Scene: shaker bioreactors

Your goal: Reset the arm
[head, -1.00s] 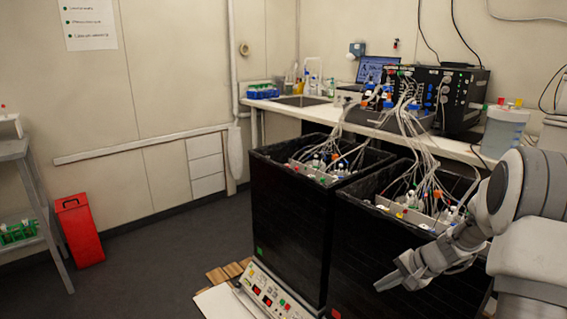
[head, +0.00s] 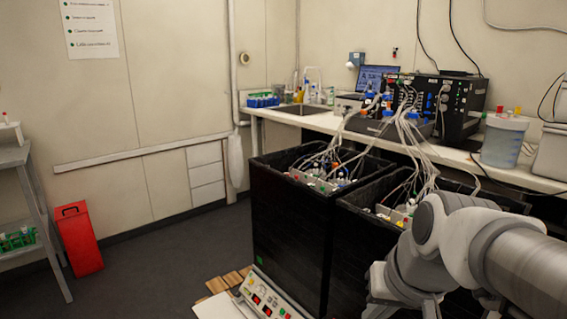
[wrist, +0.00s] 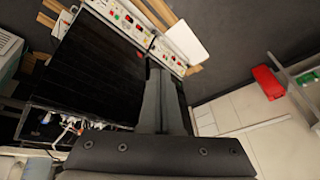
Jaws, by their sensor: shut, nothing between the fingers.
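My gripper (wrist: 156,75) shows in the wrist view as two dark grey fingers shut together, with nothing between them. My arm (head: 440,245) shows at the lower right of the head view, folded in front of the right black shaker bioreactor box (head: 345,235). The fingertips cannot be made out in the head view. The left black box (head: 285,225) stands beside it, with tubes and coloured caps inside. In the wrist view the fingers overlap the dark side of a black box (wrist: 95,65).
A control panel (head: 265,297) sits low before the boxes. Behind them is a bench (head: 290,118) with a sink, laptop, black control unit (head: 455,105) and bucket (head: 502,142). A red bin (head: 79,238) and grey shelf (head: 45,225) stand left.

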